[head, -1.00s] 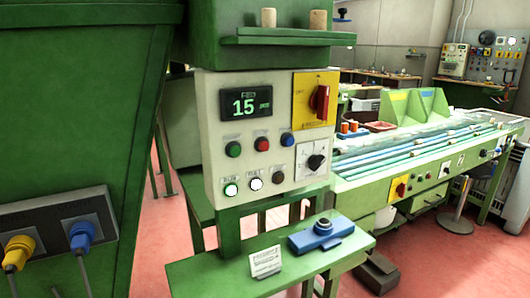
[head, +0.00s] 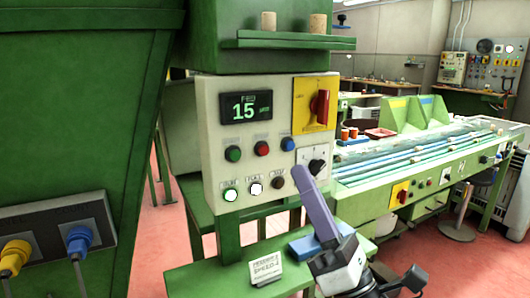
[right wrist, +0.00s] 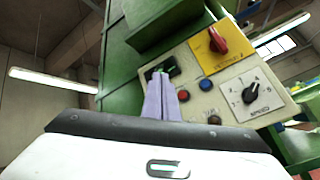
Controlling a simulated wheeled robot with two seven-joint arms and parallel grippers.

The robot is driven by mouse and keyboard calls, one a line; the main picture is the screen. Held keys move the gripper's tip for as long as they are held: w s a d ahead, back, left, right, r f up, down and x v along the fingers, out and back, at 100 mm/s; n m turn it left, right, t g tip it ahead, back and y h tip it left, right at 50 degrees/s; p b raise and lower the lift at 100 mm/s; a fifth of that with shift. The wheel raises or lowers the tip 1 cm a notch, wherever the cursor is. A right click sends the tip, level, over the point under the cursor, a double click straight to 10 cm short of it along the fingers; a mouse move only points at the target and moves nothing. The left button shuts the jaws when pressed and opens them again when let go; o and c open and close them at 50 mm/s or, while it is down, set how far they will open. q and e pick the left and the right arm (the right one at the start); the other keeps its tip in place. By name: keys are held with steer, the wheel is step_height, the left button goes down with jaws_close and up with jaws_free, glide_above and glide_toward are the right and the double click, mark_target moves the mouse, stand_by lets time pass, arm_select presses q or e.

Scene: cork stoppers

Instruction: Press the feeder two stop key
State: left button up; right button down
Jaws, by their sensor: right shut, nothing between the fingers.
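The cream control panel (head: 209,130) has a green button (head: 233,154), a red button (head: 262,148) and a blue button (head: 288,144) in its upper row. In the right wrist view the fingertips (right wrist: 160,78) overlap the display, left of the red button (right wrist: 183,96).
The panel also carries a display (head: 246,107) reading 15, a red rotary switch (head: 320,106) on a yellow plate, and a black knob (head: 317,166). A small sign (head: 265,271) and a blue box (head: 302,246) sit on the green shelf below. A green ledge (head: 290,43) juts out above.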

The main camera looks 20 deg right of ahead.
mark_target(264, 150)
steer(key=shift+w, duration=0.15)
steer(key=w, duration=0.8)
steer(key=shift+w+a+b, duration=0.25)
steer(key=shift+a+b, duration=0.1)
stand_by(1.1)
steer(key=shift+w, duration=0.1)
stand_by(0.7)
steer(key=shift+w, duration=0.35)
